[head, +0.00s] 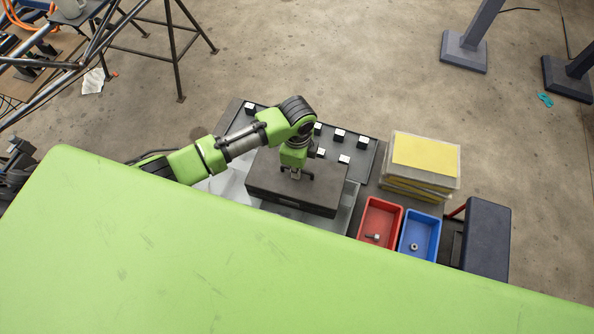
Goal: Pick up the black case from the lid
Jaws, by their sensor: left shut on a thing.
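The black case (325,192) is a flat dark box in the middle of the view, below a dark tray. My left gripper (296,176) is over the top of the case, pointing down, and is shut on the case at its lid side. The fingertips are small here and partly hidden by the wrist. I cannot tell whether the case is resting or lifted. A pale, clear-looking surface (232,188) shows beside and under the case. My right gripper is not in view.
A dark tray (368,165) with several small black-and-white blocks lies behind the case. A red bin (366,230) and a blue bin (432,228) hold small metal parts at right. Yellow-topped stacked packs (426,155) stand behind them. My green body covers the lower view.

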